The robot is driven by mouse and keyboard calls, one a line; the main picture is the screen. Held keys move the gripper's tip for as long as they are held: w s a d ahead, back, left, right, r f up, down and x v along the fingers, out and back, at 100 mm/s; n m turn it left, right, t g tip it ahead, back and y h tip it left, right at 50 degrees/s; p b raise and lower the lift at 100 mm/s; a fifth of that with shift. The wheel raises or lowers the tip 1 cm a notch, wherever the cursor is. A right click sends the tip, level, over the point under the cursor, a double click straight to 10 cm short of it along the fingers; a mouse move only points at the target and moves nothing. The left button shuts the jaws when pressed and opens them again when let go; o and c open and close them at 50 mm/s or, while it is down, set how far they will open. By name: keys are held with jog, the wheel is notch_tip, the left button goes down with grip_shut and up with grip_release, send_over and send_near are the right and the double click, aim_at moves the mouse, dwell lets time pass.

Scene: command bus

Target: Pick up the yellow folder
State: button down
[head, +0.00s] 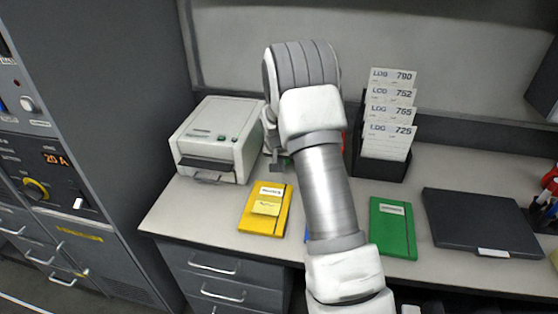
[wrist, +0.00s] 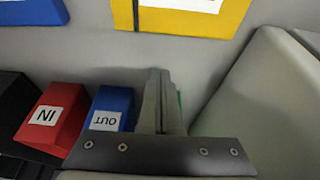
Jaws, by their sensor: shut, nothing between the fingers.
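The yellow folder (head: 265,209) lies flat on the desk, left of my arm in the head view, with a white label and a yellow note on it. Part of it shows at the top of the wrist view (wrist: 190,22), with its dark band and white label.
A printer (head: 219,138) stands left. A green folder (head: 392,228) and closed laptop (head: 480,222) lie right. A rack of log cards (head: 388,142) stands at the back. Red (wrist: 52,120) and blue (wrist: 107,110) boxes marked IN and OUT stand near my gripper. A blue folder (wrist: 33,12) is partly visible.

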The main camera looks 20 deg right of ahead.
aim_at(279, 183)
jog(key=shift+f, duration=0.65)
jog(key=shift+s+a+r, duration=0.1)
jog(key=shift+s+a, duration=0.4)
jog(key=shift+s, duration=0.25)
jog(key=shift+s+a, duration=0.5)
jog(key=shift+s, duration=0.25)
jog(key=shift+s, duration=0.1)
